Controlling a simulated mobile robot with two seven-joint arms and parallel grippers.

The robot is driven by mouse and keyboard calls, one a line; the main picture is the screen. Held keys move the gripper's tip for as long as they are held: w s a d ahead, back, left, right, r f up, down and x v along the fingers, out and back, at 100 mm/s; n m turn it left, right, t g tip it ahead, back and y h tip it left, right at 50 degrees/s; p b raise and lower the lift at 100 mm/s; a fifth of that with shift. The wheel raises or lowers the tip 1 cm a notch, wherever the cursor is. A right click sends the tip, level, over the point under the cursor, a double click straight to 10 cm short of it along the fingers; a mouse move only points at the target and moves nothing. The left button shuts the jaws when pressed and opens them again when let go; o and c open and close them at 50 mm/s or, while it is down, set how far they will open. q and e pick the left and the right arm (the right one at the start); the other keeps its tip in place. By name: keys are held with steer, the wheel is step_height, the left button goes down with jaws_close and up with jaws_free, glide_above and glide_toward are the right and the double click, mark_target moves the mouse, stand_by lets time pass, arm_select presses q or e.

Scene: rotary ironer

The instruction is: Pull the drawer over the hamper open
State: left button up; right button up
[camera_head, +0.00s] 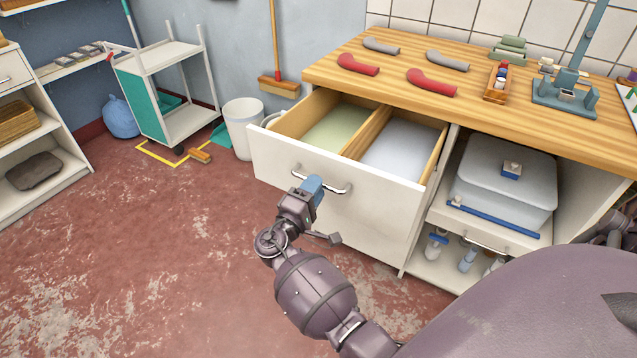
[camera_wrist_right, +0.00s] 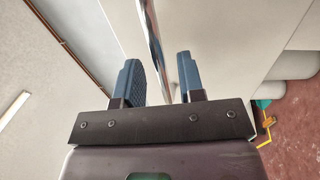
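The white drawer (camera_head: 345,205) under the wooden worktop stands open, showing one pale green and one pale blue compartment. Its front carries a metal bar handle (camera_head: 340,189). My right gripper (camera_head: 313,187) is at the left part of this handle. In the right wrist view, its two blue fingers (camera_wrist_right: 163,80) are apart, with the handle bar (camera_wrist_right: 152,38) running between them and a gap on each side. I cannot make out a hamper; the drawer front hides what is below it. My left gripper is not in view.
The worktop (camera_head: 480,100) holds red and grey curved pieces and a small rack. A lidded grey bin (camera_head: 505,185) stands on a shelf right of the drawer. A white bucket (camera_head: 243,120) is close to the drawer's left side. The red floor in front is clear.

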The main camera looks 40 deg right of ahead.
steer(key=shift+x, duration=0.95)
jaws_close()
